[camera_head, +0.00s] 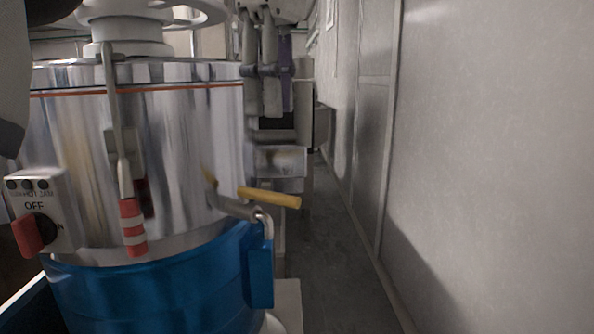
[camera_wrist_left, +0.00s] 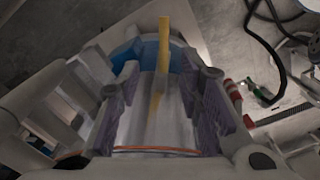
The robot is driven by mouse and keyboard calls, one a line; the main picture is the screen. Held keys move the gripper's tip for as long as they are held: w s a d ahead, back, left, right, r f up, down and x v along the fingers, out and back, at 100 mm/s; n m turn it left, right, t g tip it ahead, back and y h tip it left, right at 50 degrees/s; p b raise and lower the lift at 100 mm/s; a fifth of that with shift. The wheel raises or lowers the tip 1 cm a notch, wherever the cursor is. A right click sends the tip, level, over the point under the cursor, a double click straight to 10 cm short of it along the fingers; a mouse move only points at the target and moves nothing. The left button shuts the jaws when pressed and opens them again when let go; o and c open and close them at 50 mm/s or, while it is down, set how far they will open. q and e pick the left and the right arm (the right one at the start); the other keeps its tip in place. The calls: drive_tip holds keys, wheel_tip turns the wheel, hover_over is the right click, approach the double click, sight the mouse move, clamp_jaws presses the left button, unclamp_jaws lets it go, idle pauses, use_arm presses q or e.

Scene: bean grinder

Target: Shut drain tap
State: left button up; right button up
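The drain tap has a yellow handle (camera_head: 269,197) on a grey spout (camera_head: 238,209), low on the right side of the shiny metal drum (camera_head: 185,130). The handle points right and lies nearly level. My left gripper (camera_head: 266,108) hangs above and beyond the handle, apart from it. In the left wrist view the gripper (camera_wrist_left: 160,82) is open, its purple-padded fingers spread. The yellow handle (camera_wrist_left: 164,40) shows upright in the gap between them there, with no visible contact. My right gripper is not in view.
A blue base (camera_head: 165,290) holds the drum. A red-and-white striped lever (camera_head: 132,226) and a switch box with a red knob (camera_head: 38,225) are on its front. A grey wall (camera_head: 480,160) stands at right, with a narrow strip of clear floor (camera_head: 330,260) beside it.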

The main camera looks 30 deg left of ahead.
sight(275, 194)
use_arm(q)
drive_tip(key=f, duration=1)
drive_tip(key=shift+s+d+f+p, duration=0.1)
drive_tip(key=shift+s+f+p, duration=0.1)
drive_tip(key=shift+s+p, duration=0.15)
drive_tip(key=shift+f, duration=0.65)
drive_tip(key=shift+c, duration=0.5)
clamp_jaws()
